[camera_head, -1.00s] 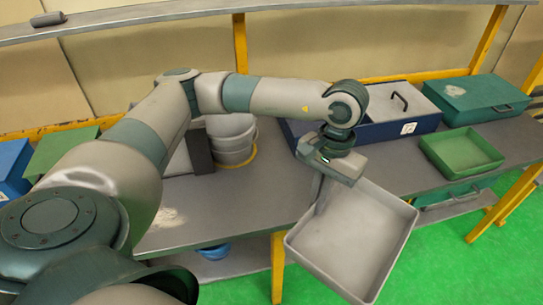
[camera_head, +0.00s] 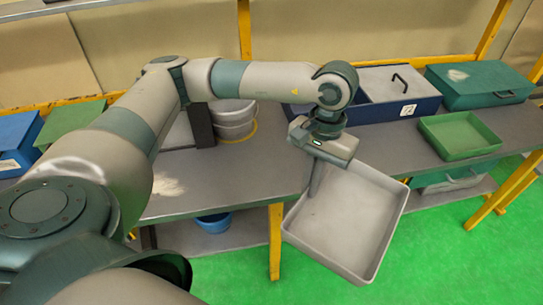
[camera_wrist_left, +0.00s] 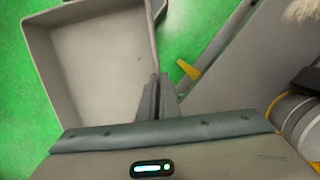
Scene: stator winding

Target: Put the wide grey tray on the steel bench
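The wide grey tray (camera_head: 345,225) hangs tilted in front of the steel bench (camera_head: 235,183), over the green floor. My left gripper (camera_head: 316,185) is shut on the tray's rim at its upper left side. In the left wrist view the fingers (camera_wrist_left: 158,98) close on the wall of the tray (camera_wrist_left: 100,60), and the bench (camera_wrist_left: 235,75) lies to the right. The tray looks empty. My right gripper is not in view.
On the bench stand grey round containers (camera_head: 233,118), a blue case (camera_head: 410,108), a green tray (camera_head: 460,136) and a dark green box (camera_head: 480,85). A clear patch of bench top lies left of the gripper. A blue bowl (camera_head: 213,222) is on the lower shelf.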

